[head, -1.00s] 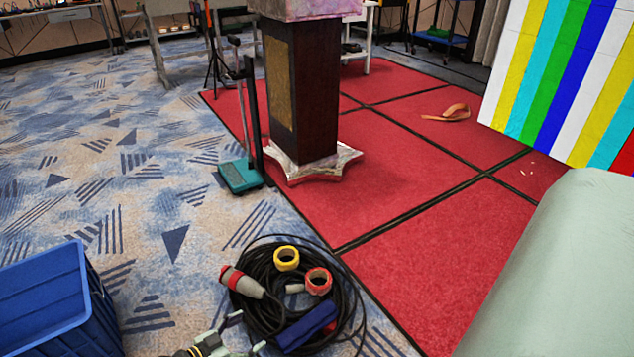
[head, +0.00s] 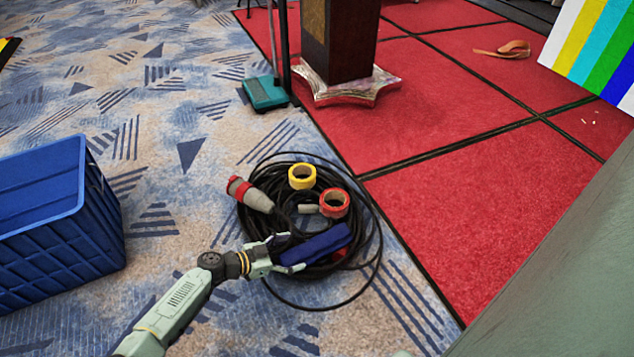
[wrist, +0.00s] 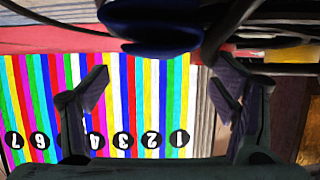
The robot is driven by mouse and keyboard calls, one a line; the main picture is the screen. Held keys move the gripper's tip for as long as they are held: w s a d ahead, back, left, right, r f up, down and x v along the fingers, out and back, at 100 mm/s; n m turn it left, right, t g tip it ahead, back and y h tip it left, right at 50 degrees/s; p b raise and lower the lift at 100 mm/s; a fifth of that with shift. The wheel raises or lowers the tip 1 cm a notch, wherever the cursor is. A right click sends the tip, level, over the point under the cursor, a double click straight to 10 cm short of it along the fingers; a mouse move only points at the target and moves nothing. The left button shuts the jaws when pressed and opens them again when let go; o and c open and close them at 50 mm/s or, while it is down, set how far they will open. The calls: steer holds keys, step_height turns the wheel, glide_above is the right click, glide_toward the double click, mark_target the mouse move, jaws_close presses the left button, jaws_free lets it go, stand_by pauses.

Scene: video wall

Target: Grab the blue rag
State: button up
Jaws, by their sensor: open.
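The blue rag (head: 318,244) is a dark blue folded strip lying on the coil of black cable (head: 360,225) on the carpet in the head view. My gripper (head: 280,257) is at the rag's left end, with its fingers pointing toward it. In the wrist view my gripper (wrist: 165,90) is open, with nothing between its fingers. A dark blue shape at the top of the wrist view, ahead of the fingers, looks like the rag (wrist: 165,40). Whether the fingers touch the rag cannot be told.
A blue crate (head: 60,215) stands at left. A wooden lectern (head: 338,45) stands on the red platform (head: 440,200). Carpet between crate and coil is clear.

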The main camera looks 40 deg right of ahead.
mark_target(304, 250)
steer(key=b+x, duration=0.1)
steer(key=x, duration=0.5)
steer(key=shift+a+b, duration=0.1)
steer(key=shift+b, duration=0.2)
steer(key=shift+c, duration=0.4)
steer(key=c, duration=1.2)
